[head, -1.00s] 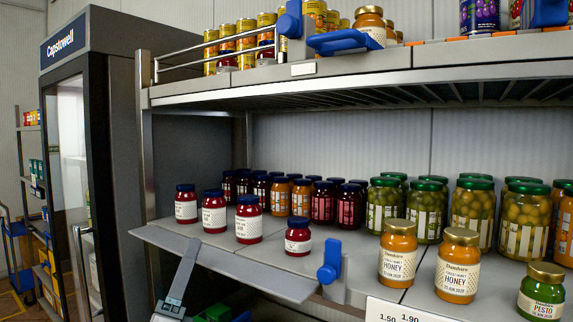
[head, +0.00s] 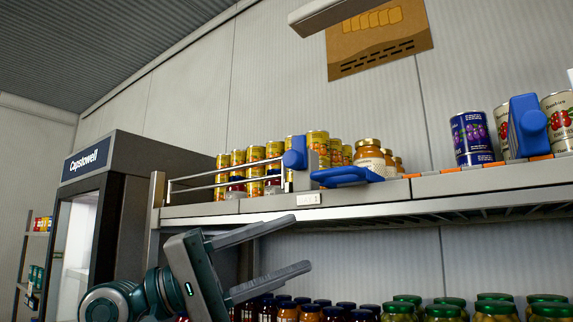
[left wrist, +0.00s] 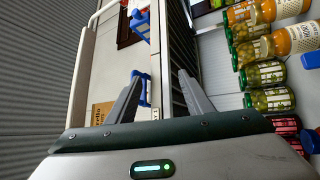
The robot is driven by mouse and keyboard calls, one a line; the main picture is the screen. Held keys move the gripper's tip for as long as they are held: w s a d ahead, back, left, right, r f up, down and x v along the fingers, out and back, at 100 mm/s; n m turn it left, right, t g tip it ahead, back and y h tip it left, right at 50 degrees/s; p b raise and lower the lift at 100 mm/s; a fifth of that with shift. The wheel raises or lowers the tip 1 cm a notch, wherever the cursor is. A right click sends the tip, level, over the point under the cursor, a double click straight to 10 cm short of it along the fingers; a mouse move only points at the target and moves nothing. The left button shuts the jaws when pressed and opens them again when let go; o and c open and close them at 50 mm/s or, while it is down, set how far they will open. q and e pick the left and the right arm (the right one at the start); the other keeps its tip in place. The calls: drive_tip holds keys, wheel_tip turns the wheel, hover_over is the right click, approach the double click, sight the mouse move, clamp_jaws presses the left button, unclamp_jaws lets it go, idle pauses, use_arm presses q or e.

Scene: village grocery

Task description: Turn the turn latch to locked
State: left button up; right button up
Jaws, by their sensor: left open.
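A blue knob (head: 294,157), which looks like the turn latch, stands upright at the right end of a wire rail (head: 225,175) on the upper shelf. A flat blue lever (head: 345,176) lies just right of it; I cannot tell whether they are one piece. My left gripper (head: 303,241) is open and empty, below and in front of the shelf edge, apart from the knob. In the left wrist view its fingers (left wrist: 160,77) are spread, with a blue part (left wrist: 141,88) partly behind the left one. My right gripper is not in view.
The upper shelf edge (head: 450,201) runs across above my fingers. Yellow cans (head: 237,165) stand behind the rail; honey jars (head: 369,157) stand beside it. Another blue part (head: 528,125) is at the right among cans. Jars (head: 400,309) fill the lower shelf. A fridge (head: 125,180) stands left.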

use_arm(q)
drive_tip(key=s+a+r+m+t+y, duration=0.1)
drive_tip(key=a+r+m+t+y, duration=0.2)
drive_tip(key=a+r+t+y, duration=0.2)
drive_tip(key=s+a+r+m+t+y, duration=0.1)
drive_tip(key=a+r+m+t+y, duration=0.2)
drive_tip(key=r+t+y, duration=0.3)
wheel_tip(320, 180, up, 6)
drive_tip(key=shift+s+a+f+t, duration=0.15)
drive_tip(key=shift+s+a+t, duration=0.2)
drive_tip(key=shift+a, duration=0.5)
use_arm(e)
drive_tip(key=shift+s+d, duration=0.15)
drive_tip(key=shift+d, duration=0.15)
